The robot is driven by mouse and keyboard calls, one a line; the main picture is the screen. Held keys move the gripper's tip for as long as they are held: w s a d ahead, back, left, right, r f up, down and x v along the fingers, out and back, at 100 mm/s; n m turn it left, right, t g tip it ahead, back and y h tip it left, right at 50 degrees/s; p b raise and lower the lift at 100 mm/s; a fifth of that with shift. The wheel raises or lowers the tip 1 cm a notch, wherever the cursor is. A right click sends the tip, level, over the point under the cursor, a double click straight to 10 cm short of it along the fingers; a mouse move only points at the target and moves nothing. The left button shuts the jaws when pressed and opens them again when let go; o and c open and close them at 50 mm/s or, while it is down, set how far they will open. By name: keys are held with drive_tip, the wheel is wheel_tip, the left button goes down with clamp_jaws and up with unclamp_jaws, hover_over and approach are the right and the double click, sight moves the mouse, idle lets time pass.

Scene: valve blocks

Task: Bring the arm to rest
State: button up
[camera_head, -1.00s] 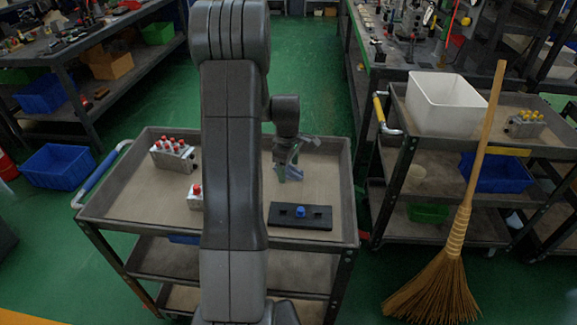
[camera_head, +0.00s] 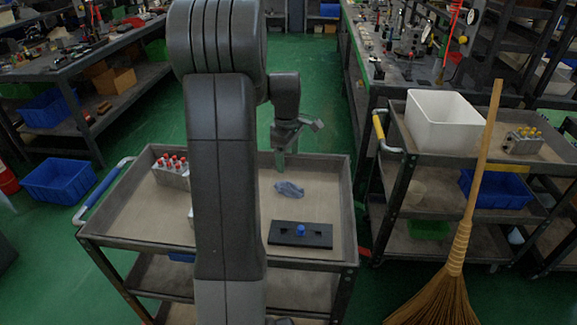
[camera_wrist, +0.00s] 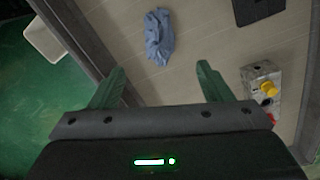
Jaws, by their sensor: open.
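My gripper (camera_head: 283,163) hangs above the far part of the cart's top tray (camera_head: 240,160), with its fingers pointing down. In the wrist view its two green fingers (camera_wrist: 162,75) are spread apart with nothing between them. A crumpled blue cloth (camera_head: 289,189) lies on the tray, below and apart from the fingers; it also shows in the wrist view (camera_wrist: 158,38). My arm hides part of the tray in the head view.
A black plate with a blue knob (camera_head: 300,233) lies near the tray's front right. A valve block with red tops (camera_head: 172,170) stands at left. The wrist view shows a block with a yellow knob (camera_wrist: 262,85). A broom (camera_head: 462,240) leans against the right cart.

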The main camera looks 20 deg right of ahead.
sight(289, 182)
drive_tip(key=shift+r, duration=0.35)
wheel_tip(289, 182, down, 12)
drive_tip(key=shift+w+d+r+b, duration=0.1)
drive_tip(key=shift+d+b, duration=0.05)
drive_tip(key=shift+b, duration=0.35)
drive_tip(key=shift+w+r, duration=0.1)
drive_tip(key=shift+r, duration=1.65)
drive_tip(key=shift+f, duration=0.15)
